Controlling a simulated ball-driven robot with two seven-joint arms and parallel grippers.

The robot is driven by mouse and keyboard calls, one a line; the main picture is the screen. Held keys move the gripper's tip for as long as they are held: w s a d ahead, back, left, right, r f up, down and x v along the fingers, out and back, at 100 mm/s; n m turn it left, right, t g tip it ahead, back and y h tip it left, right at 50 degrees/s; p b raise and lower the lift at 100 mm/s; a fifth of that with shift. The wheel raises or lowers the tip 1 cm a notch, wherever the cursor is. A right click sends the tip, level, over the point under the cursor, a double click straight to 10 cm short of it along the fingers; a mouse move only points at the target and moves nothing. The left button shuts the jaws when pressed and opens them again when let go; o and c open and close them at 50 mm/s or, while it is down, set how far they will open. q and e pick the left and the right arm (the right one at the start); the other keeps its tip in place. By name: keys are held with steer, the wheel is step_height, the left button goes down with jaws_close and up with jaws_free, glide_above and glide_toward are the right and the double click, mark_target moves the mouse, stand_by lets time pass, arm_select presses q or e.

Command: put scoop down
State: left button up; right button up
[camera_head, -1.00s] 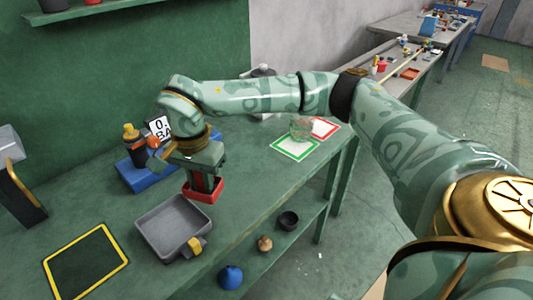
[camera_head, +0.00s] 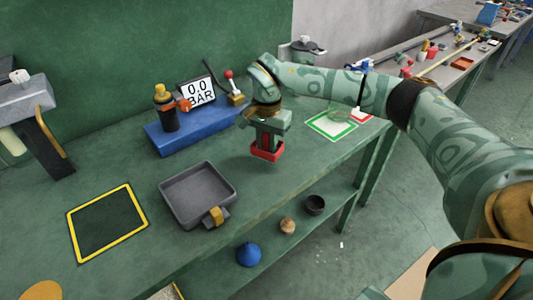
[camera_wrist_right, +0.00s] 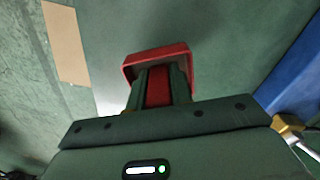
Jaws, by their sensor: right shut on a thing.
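The red scoop (camera_head: 266,151) is held above the green workbench by my right gripper (camera_head: 268,136), which is shut on it. In the right wrist view, the red scoop (camera_wrist_right: 140,62) juts out past the fingers of my right gripper (camera_wrist_right: 160,85), with its red handle between them. In the head view it hangs to the right of the grey tray (camera_head: 165,188) and in front of the blue gauge stand (camera_head: 170,142). My left gripper is not in view.
A black mat with a yellow border (camera_head: 72,232) lies left of the tray. A blue cone (camera_head: 249,254), a tan piece (camera_head: 288,226) and a black cup (camera_head: 315,205) sit on the lower shelf.

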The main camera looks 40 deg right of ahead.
mark_target(267, 151)
step_height(267, 151, down, 4)
steer(key=shift+w+d+r+b, duration=0.1)
steer(key=shift+d+r+b, duration=0.05)
steer(key=shift+b, duration=0.55)
steer(key=shift+r, duration=0.15)
steer(key=o, duration=0.9)
step_height(267, 151, up, 12)
steer(key=p, duration=0.4)
